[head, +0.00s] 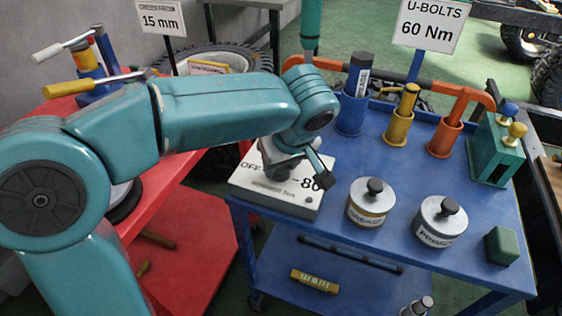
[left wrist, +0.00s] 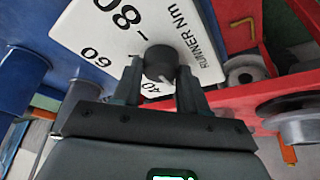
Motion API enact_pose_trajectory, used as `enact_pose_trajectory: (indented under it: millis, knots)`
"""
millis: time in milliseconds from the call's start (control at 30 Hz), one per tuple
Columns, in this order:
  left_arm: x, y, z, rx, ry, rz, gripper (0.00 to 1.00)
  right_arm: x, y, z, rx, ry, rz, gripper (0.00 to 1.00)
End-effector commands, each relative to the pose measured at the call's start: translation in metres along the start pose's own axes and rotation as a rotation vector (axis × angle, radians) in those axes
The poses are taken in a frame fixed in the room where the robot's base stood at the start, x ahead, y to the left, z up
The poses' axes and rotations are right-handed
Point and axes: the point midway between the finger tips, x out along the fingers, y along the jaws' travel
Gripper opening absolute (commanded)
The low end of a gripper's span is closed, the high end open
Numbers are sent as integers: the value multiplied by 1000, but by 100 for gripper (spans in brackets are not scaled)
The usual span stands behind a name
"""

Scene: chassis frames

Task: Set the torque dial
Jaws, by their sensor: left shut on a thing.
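The torque dial is a dark round knob (left wrist: 158,62) on a white panel (head: 250,192). The panel lies at the left end of the blue cart top, and its printed scale shows 40, 60 and 80 in the left wrist view (left wrist: 108,45). My left gripper (left wrist: 160,78) is shut on the knob, one finger on each side. In the head view my left gripper (head: 298,165) reaches down over the panel and hides most of the knob. I cannot tell which mark the knob points to. A sign (head: 430,25) reads "U-BOLTS 60 Nm". My right gripper is not in view.
Two lidded tins (head: 368,208) (head: 438,226) and a green block (head: 501,246) stand on the cart's near right. A blue canister (head: 352,105), yellow and orange holders (head: 397,128) (head: 444,140) and a green box (head: 496,155) line the back. A red bench (head: 190,215) is left.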

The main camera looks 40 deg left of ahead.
Motion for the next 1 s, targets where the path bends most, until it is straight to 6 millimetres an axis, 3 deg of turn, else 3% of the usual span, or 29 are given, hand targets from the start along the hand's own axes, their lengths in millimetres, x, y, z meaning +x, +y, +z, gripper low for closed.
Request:
enact_pose_trajectory:
  millis: [233,267,333,700,867,1000]
  knots:
    - [2,-1,3,4,-8,-8,12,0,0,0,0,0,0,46]
    - [2,-1,3,4,-8,-8,46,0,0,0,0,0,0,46]
    - [2,-1,3,4,-7,-7,66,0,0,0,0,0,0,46]
    - [-6,0,0,2,-2,0,66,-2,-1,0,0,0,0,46]
    - [-38,1,0,3,-2,3,66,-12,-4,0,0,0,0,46]
    - [-77,1,-1,4,-2,2,66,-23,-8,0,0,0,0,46]
